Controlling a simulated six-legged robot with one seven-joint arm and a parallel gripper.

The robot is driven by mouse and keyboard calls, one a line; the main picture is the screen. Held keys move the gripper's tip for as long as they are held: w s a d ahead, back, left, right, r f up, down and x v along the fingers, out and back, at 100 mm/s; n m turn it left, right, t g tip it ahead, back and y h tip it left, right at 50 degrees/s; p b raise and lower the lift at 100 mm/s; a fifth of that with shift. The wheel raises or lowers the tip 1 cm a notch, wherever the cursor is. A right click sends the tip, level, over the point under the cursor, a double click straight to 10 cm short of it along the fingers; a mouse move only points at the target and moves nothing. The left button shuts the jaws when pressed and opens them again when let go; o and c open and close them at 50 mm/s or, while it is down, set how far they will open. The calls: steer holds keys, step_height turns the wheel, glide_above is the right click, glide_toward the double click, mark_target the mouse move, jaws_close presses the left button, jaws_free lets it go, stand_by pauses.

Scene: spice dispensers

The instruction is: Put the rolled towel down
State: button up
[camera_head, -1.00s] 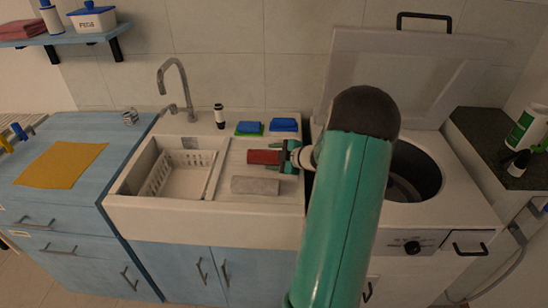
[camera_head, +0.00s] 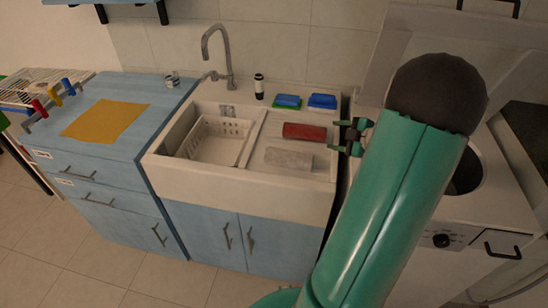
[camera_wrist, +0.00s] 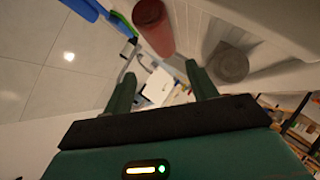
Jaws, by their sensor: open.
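A red rolled towel (camera_head: 304,131) lies on the ribbed drainboard (camera_head: 256,146) of the sink, and a grey roll (camera_head: 289,158) lies in front of it. My gripper (camera_head: 338,136) is just right of the red roll, open and empty, its fingers pointing left with a small gap to the roll's end. In the wrist view the open fingers (camera_wrist: 160,75) have nothing between them. The red roll (camera_wrist: 154,25) and the grey roll (camera_wrist: 228,62) show beyond them.
Blue sponges (camera_head: 288,101) sit behind the drainboard, beside a dark-and-white bottle (camera_head: 259,86). A white basket (camera_head: 215,138) stands in the basin, left of the drainboard. A yellow cloth (camera_head: 105,119) lies on the blue counter. An open top-loading washer (camera_head: 465,205) is at right.

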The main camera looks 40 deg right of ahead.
steer(key=w+a+r+m+h, duration=0.3)
steer(key=w+a+r+h, duration=0.25)
steer(key=w+r, duration=0.5)
steer(key=s+a+r+m+g+h, duration=0.1)
steer(key=a+r+m, duration=0.15)
steer(key=a, duration=0.35)
steer(key=a+r+m+g+h, duration=0.1)
steer(key=a+r+m, duration=0.1)
steer(key=a+r, duration=0.25)
steer(key=s+a+f+m+g+y, duration=0.1)
steer(key=s+a+y, duration=0.1)
steer(key=s+a, duration=0.3)
steer(key=s+a+f+m+g+y, duration=0.1)
steer(key=s+a, duration=0.5)
steer(key=a, duration=0.8)
steer(key=s+a+f+m+g+y, duration=0.1)
steer(key=s+a+g+y, duration=0.2)
steer(key=a, duration=0.6)
steer(key=s, duration=0.2)
steer(key=shift+s+a+f+y, duration=0.15)
steer(key=shift+s+f+y, duration=0.2)
